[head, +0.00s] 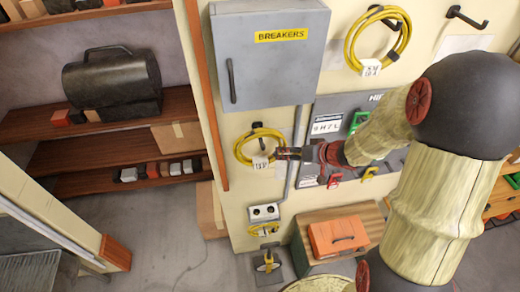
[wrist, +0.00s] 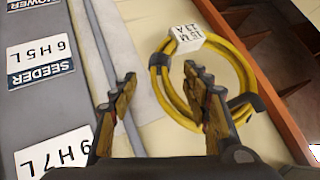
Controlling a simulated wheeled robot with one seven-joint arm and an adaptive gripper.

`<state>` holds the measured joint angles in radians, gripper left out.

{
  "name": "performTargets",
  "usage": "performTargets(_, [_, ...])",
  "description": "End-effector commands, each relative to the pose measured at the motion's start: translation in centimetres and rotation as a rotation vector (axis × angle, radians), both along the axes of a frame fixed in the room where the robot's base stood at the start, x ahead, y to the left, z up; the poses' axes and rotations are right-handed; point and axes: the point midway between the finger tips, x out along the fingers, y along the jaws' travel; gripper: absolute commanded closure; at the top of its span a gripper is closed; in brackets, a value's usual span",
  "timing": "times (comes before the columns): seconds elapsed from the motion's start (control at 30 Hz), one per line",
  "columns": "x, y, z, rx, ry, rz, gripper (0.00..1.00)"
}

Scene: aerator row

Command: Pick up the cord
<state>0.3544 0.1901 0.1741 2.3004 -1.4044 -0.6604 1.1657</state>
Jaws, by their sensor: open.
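A yellow coiled cord (head: 239,150) hangs on a dark wall hook below the grey breaker box, with a white tag (head: 260,162) on its coil. My gripper (head: 281,153) is open, just right of this coil in the head view. In the wrist view the cord (wrist: 237,62) lies beyond the fingers of my gripper (wrist: 160,79). The coil's near side shows in the gap between the fingertips, and most of the coil lies to the right. I cannot tell whether a finger touches it.
Another yellow cord (head: 402,32) hangs higher, right of the breaker box (head: 265,60). An outlet (head: 263,212) and a small yellow coil (head: 262,229) are below. A wooden cabinet with an orange toolbox (head: 338,237) stands lower right. Shelves (head: 120,150) are at left.

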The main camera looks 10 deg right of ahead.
Motion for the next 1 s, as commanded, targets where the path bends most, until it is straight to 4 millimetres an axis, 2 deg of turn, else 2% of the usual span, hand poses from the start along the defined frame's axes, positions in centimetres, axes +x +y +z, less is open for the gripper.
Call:
performTargets(0.3, [2.5, 2.0, -2.7, -0.002, 0.001, 0.0, 0.52])
performTargets(0.6, [2.9, 2.1, -2.9, -0.003, -0.001, -0.002, 0.52])
performTargets(1.0, [2.9, 2.1, -2.9, -0.003, -0.001, -0.001, 0.74])
